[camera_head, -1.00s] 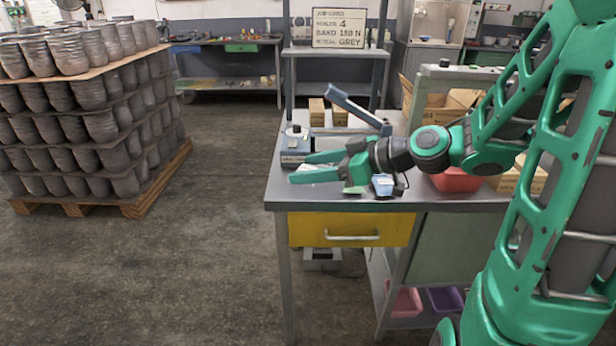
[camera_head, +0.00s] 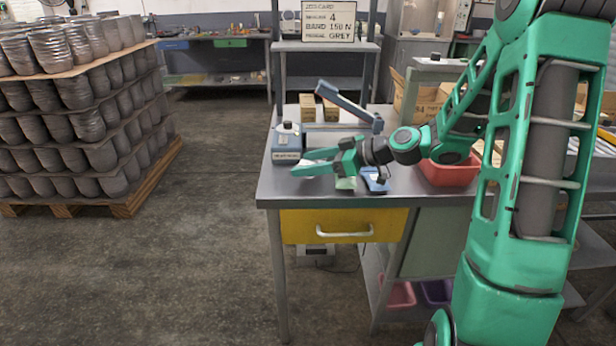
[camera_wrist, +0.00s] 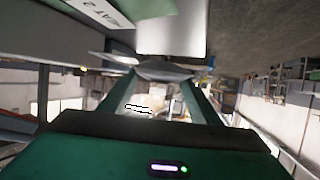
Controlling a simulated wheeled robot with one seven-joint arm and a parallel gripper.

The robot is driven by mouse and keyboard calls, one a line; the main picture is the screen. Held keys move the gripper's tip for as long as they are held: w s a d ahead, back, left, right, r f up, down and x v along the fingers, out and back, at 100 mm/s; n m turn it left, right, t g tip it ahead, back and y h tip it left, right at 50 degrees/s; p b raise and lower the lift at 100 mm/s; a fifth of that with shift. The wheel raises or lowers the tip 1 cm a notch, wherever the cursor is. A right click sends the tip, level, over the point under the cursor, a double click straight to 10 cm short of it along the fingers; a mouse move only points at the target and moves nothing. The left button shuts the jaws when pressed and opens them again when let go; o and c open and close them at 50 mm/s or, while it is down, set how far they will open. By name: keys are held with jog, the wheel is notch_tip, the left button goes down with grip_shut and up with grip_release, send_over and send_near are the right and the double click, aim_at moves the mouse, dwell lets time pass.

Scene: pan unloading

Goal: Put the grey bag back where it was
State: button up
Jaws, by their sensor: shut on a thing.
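My gripper (camera_head: 300,163) is low over the left part of the grey workbench, beside the blue-grey sealer (camera_head: 288,143) with its raised arm (camera_head: 350,106). In the wrist view its two green fingers (camera_wrist: 163,84) reach forward to a thin, pale grey piece at their tips, which looks like the grey bag (camera_wrist: 165,71). The gripper is shut on it. In the head view the bag cannot be made out clearly between the fingers. The job card (camera_head: 328,20) behind the bench reads 4, band 150 N and grey.
A small blue tray (camera_head: 377,182) and a pale green piece (camera_head: 346,183) lie under my wrist. A red bin (camera_head: 450,174) and cardboard boxes stand to the right. Small tan boxes (camera_head: 307,108) stand behind. A pallet of grey pots (camera_head: 85,110) is left, across open floor.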

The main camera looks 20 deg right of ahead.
jog(key=shift+f, duration=2)
jog(key=shift+f, duration=0.1)
jog(key=o, duration=1.2)
jog(key=v, duration=1.2)
jog(key=shift+d, duration=0.1)
jog(key=shift+s, duration=0.1)
